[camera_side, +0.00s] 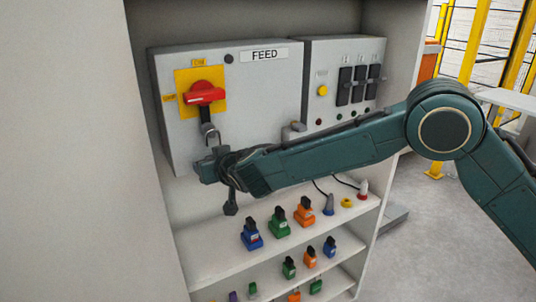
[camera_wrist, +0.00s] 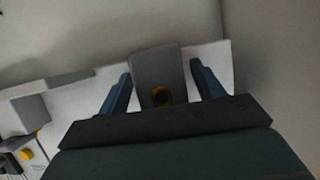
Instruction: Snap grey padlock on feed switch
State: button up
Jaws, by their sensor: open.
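The feed switch (camera_side: 204,94) has a red handle on a yellow plate, on the grey box marked FEED. In the wrist view the grey padlock body (camera_wrist: 154,72), with a brass-coloured round spot, stands between my open fingers, with gaps on both sides.
A second grey box (camera_side: 340,80) with black switches and a yellow button adjoins on the right. Shelves (camera_side: 215,258) below hold several coloured padlocks, such as a blue one (camera_side: 251,236) and an orange one (camera_side: 304,214). The cabinet's side wall (camera_side: 75,150) is on the left.

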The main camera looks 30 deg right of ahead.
jog(key=v, duration=1.3)
jog(key=shift+s+a, duration=0.25)
jog(key=shift+s, duration=0.1)
jog(key=shift+r, duration=0.1)
jog(key=shift+w, duration=0.1)
jog(key=c, duration=0.9)
jog(key=shift+d+f+n, duration=0.15)
jog(key=shift+f+n, duration=0.15)
jog(key=shift+f, duration=0.05)
jog(key=c, duration=0.4)
jog(key=shift+w+d+f+n+t, duration=0.1)
jog(key=shift+w+f+n+t, duration=0.1)
jog(key=shift+f+n+t, duration=0.15)
grip_shut()
jog(key=shift+f+n+t, duration=0.65)
jog(key=shift+n, duration=0.95)
jog(key=shift+f+n+t, duration=0.65)
jog(key=shift+f+n, duration=0.05)
jog(key=shift+n, duration=0.95)
jog(key=shift+f+n+t, duration=0.65)
jog(key=shift+n, duration=0.95)
jog(key=shift+w, duration=0.25)
